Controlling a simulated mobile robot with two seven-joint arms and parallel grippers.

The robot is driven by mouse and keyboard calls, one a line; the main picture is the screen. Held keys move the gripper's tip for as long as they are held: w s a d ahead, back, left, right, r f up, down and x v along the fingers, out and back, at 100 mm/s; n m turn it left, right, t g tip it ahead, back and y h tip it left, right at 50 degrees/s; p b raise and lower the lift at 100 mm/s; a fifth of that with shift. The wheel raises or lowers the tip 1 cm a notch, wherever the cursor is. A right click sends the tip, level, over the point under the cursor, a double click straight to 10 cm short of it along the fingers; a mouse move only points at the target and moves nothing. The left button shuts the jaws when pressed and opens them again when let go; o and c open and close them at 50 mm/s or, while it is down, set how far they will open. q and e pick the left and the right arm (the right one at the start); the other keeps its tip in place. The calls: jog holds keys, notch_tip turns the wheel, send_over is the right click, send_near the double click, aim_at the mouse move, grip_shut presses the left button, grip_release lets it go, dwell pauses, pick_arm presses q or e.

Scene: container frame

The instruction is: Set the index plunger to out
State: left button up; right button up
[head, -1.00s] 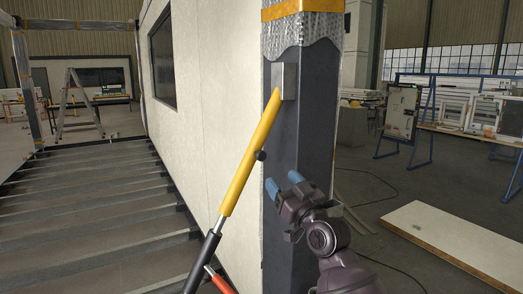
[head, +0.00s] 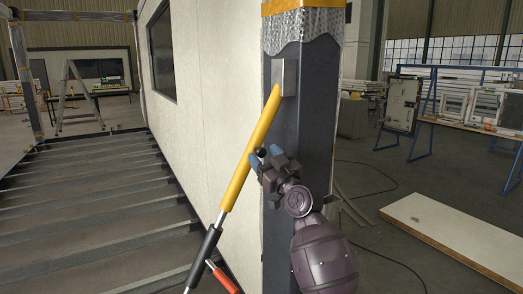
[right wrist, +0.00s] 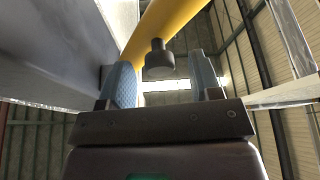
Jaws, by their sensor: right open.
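The index plunger (head: 261,152) is a small dark knob on the side of a slanted yellow tube (head: 243,166). In the right wrist view the plunger (right wrist: 159,60) stands out from the yellow tube (right wrist: 165,22) on a short stem. My right gripper (head: 264,159) is open at the plunger, its blue fingertips close around the knob in the head view. In the right wrist view the knob shows between the two blue fingers (right wrist: 163,82), with gaps on both sides. Whether the plunger is in or out I cannot tell. My left gripper is not in view.
A dark steel post (head: 300,110) stands right behind the tube, with a metal bracket (head: 286,77) at the tube's top. A red-handled part (head: 222,279) is near the tube's lower end.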

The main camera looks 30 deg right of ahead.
jog(key=shift+x, duration=0.9)
grip_shut()
